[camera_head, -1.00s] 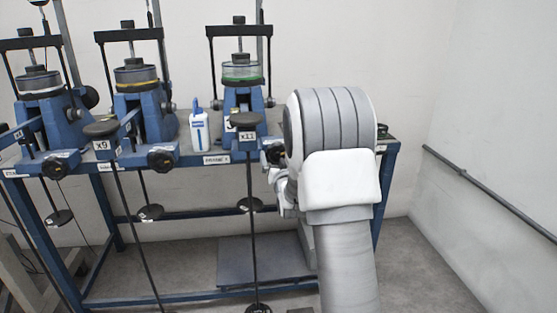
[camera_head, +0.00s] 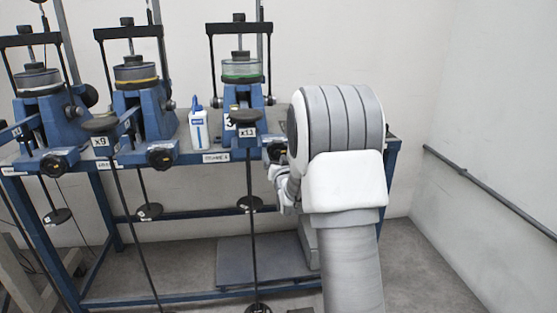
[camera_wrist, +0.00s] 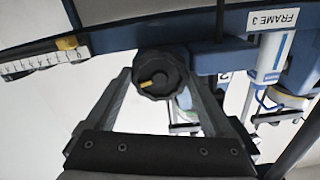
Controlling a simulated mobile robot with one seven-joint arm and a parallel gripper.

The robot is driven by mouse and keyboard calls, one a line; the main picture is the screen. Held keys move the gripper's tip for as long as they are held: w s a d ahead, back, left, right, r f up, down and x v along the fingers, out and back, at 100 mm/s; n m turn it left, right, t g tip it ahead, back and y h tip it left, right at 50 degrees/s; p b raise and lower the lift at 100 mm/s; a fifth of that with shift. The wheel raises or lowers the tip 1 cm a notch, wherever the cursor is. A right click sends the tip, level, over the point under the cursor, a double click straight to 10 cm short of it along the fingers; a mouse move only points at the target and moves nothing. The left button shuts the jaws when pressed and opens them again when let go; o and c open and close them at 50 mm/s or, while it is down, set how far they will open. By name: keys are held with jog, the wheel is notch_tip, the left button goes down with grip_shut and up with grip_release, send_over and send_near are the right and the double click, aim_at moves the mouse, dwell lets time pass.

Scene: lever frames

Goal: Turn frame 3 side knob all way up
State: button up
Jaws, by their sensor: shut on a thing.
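Frame 3 (camera_head: 243,97) is the blue lever frame at the right end of the bench, with a clear, green-ringed cell on top. Its black round side knob (camera_wrist: 158,74) shows in the wrist view, with a yellow mark on its face pointing to the lower left. My gripper (camera_wrist: 160,78) has its two fingers on either side of this knob and is shut on it. In the head view the knob (camera_head: 275,151) is beside my wrist and partly covered. A "FRAME 3" label (camera_wrist: 273,19) shows at the top right of the wrist view.
A white bottle with a blue cap (camera_head: 198,127) stands left of frame 3. The x11 weight hanger (camera_head: 247,133) hangs in front. Two similar frames stand left. In the wrist view, a scale with a yellow pointer (camera_wrist: 67,43) is at left. The right floor (camera_head: 440,265) is clear.

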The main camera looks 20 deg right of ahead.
jog(key=o, duration=1.1)
jog(key=p+v, duration=0.2)
jog(key=v, duration=1.5)
jog(key=shift+s, duration=0.25)
jog(key=shift+r, duration=0.1)
